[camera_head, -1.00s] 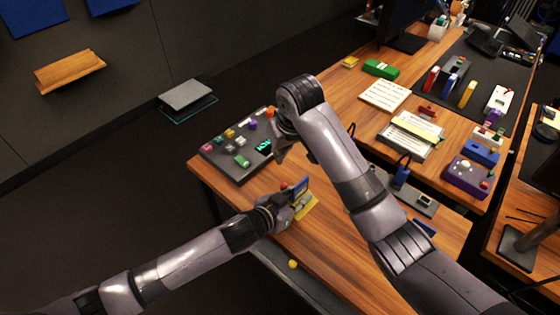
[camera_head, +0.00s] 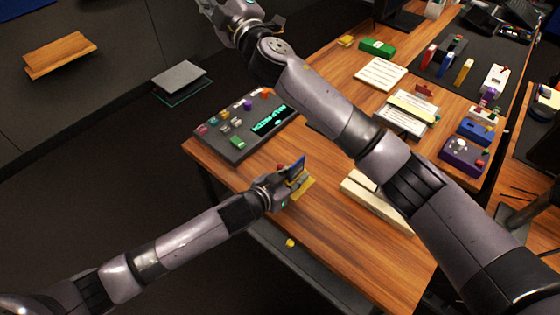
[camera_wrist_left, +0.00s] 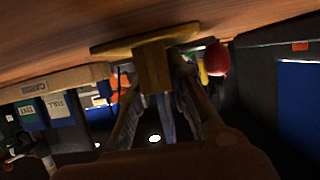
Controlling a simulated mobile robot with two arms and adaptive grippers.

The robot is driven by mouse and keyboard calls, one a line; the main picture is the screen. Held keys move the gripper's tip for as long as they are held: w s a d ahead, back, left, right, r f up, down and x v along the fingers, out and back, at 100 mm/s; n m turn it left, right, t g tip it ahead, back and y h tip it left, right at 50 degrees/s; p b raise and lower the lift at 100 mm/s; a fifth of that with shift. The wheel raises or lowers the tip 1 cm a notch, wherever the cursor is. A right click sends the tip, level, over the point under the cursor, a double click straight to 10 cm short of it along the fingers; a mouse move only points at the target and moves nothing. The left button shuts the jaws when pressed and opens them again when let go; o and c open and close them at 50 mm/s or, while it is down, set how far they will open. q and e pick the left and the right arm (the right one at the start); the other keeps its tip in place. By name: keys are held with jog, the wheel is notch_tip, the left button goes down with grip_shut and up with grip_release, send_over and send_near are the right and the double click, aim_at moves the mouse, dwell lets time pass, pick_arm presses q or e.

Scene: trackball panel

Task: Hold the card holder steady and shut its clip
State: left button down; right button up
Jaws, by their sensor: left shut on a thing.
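The card holder has a yellow base (camera_head: 304,186) on the wooden table and an upright blue part (camera_head: 297,169). In the left wrist view its yellow base (camera_wrist_left: 140,46) and post (camera_wrist_left: 152,70) show between my fingers. A red ball (camera_wrist_left: 216,60) shows beside it. My left gripper (camera_head: 281,186) is shut on the holder from the left; its fingers also fill the left wrist view (camera_wrist_left: 160,105). The clip is too small and partly hidden, so I cannot tell its state. My right gripper (camera_head: 230,15) is at the top edge, away from the holder, its fingers partly cut off.
A dark panel (camera_head: 228,148) with coloured knobs and green lettering lies behind the holder. A pale long block (camera_head: 375,203) lies to its right, partly behind my right arm. A small yellow ball (camera_head: 290,243) is in front. Bare wood surrounds the holder's right side.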

jog(key=s+a+f+n+g+y, duration=0.2)
jog(key=s+a+n+g+y, duration=0.3)
jog(key=s+a+n+g, duration=0.75)
jog(key=n+g+h, duration=0.4)
jog(key=n+h, duration=0.8)
jog(key=h, duration=0.7)
send_near(280, 165)
notch_tip(280, 165, down, 9)
jog(key=shift+d, duration=0.1)
jog(key=shift+c, duration=0.2)
